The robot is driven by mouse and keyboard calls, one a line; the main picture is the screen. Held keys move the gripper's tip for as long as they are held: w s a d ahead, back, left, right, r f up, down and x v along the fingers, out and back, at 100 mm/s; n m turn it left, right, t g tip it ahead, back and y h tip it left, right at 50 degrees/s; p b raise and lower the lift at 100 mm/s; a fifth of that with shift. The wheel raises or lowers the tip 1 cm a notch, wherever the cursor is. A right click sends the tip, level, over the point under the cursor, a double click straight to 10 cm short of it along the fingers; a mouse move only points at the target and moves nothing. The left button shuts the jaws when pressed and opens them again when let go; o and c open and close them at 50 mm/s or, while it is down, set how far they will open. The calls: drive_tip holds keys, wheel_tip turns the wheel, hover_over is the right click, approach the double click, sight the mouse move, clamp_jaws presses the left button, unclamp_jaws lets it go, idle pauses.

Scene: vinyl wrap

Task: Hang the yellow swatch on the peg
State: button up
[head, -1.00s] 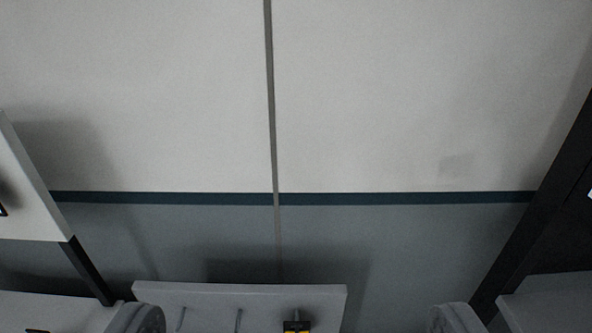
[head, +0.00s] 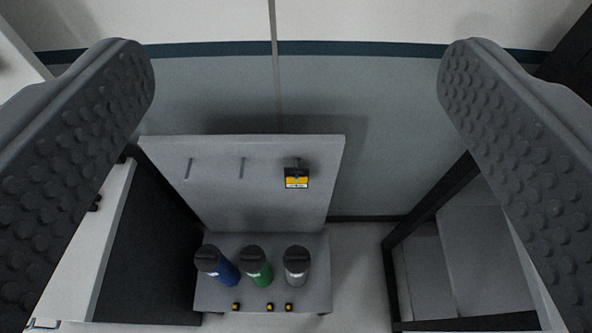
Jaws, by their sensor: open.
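My gripper (head: 297,66) is open, with one grey studded finger at each side of the view and nothing between them. A black and yellow swatch (head: 296,181) with a white strip along its bottom hangs at the right peg (head: 297,162) of a grey upright board (head: 215,205). It is beyond the fingers, apart from them. Two thin pegs, a left peg (head: 189,169) and a middle peg (head: 241,168), are bare. I cannot tell whether any other yellow swatch is here.
A blue bottle (head: 224,270), a green bottle (head: 259,268) and a grey bottle (head: 297,268) stand on the shelf (head: 318,270) below the board. Small yellow and black pieces line its front. A white-topped cabinet (head: 108,235) is left, a dark frame (head: 392,285) right.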

sight(297, 178)
idle(0.3)
drive_tip(key=w+f+y+b, duration=0.1)
drive_tip(key=w+f, duration=0.6)
drive_tip(key=f, duration=0.4)
drive_tip(key=w+f+b, duration=0.1)
drive_tip(key=w+f, duration=0.6)
drive_tip(key=f, duration=0.3)
wheel_tip(297, 178, down, 27)
drive_tip(key=w+g+h+b, duration=0.1)
drive_tip(key=w+g+b, duration=0.1)
drive_tip(key=x, duration=1.4)
drive_tip(key=shift+d+r, duration=0.1)
drive_tip(key=shift+r, duration=0.1)
drive_tip(key=c, duration=1)
drive_tip(key=shift+c, duration=0.2)
